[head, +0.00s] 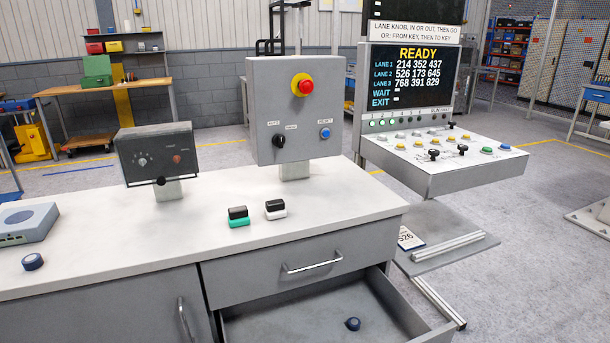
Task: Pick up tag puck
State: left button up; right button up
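A small dark blue round puck (32,262) lies on the white worktop (130,245) at the left, in front of a grey-blue box. A second, similar dark blue puck (353,323) lies inside the open lower drawer (285,328) at the bottom of the view. I cannot tell from their looks which one is the tag puck. Neither of my grippers shows in the head view.
A green-based stamp (239,222) and a white-based stamp (276,213) stand mid-worktop. Behind are a dark control box (155,150), a grey panel with a red button (305,87), and a console (450,160) at the right. The upper drawer (300,262) is closed.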

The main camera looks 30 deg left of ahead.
aim_at(32, 262)
jog(key=u, duration=2.4)
jog(key=i+j, duration=0.1)
jog(key=j, duration=0.3)
jog(key=i+j, duration=0.1)
jog(key=j, duration=0.7)
jog(key=i+j+z, duration=0.15)
jog(key=j, duration=0.15)
jog(key=j+z, duration=0.15)
jog(key=j, duration=0.2)
